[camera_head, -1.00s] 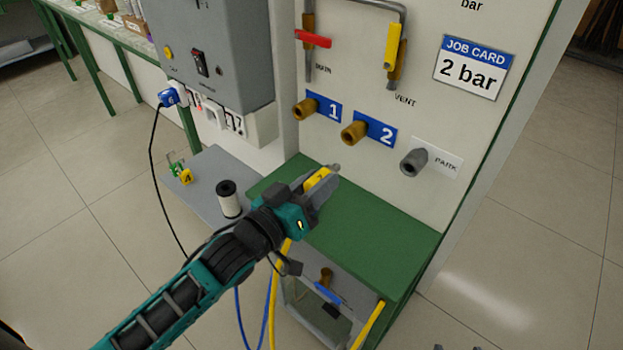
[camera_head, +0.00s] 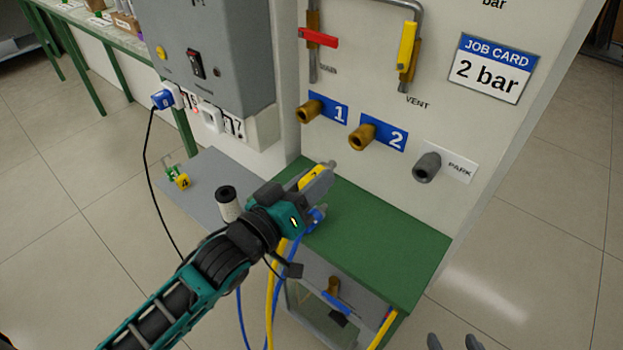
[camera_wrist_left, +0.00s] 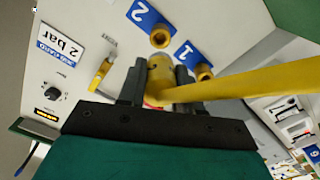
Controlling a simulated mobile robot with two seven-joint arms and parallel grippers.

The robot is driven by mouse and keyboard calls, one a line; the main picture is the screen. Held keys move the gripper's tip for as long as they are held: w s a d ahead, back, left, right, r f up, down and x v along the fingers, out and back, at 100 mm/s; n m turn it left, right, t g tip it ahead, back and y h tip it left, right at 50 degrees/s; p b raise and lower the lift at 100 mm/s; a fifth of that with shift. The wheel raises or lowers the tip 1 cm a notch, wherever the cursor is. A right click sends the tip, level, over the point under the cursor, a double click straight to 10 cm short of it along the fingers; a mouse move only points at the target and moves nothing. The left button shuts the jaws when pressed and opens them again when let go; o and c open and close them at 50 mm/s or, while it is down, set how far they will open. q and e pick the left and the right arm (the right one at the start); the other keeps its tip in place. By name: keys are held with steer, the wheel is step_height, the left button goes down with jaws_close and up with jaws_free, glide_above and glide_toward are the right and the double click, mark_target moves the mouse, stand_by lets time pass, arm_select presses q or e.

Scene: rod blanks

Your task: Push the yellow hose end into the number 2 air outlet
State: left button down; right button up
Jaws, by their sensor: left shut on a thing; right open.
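My left gripper (camera_head: 325,172) is shut on the yellow hose end (camera_head: 312,177), above the green top and below the outlets. The hose end's grey tip points up and right in the head view. In the left wrist view the yellow hose end (camera_wrist_left: 160,75) sits between the fingers, its hose running right. The brass number 2 outlet (camera_head: 362,137), beside its blue "2" label, is empty and apart from the hose end. It also shows in the left wrist view (camera_wrist_left: 160,38), just beyond the hose end. My right gripper (camera_head: 453,343) is open, its fingertips just showing at the bottom edge.
The brass number 1 outlet (camera_head: 309,111) and grey PARK stub (camera_head: 426,168) flank outlet 2. A blue hose end (camera_head: 316,217) is close by the left gripper. The green top (camera_head: 385,247) is mostly clear.

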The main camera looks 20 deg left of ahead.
mark_target(332, 164)
arm_select(q)
steer(key=shift+x, duration=2.9)
steer(key=shift+p, duration=0.75)
steer(key=shift+x, duration=1.7)
steer(key=c, duration=0.7)
jaws_free()
steer(key=v, duration=1.2)
steer(key=shift+s+a, duration=0.15)
steer(key=shift+s, duration=0.2)
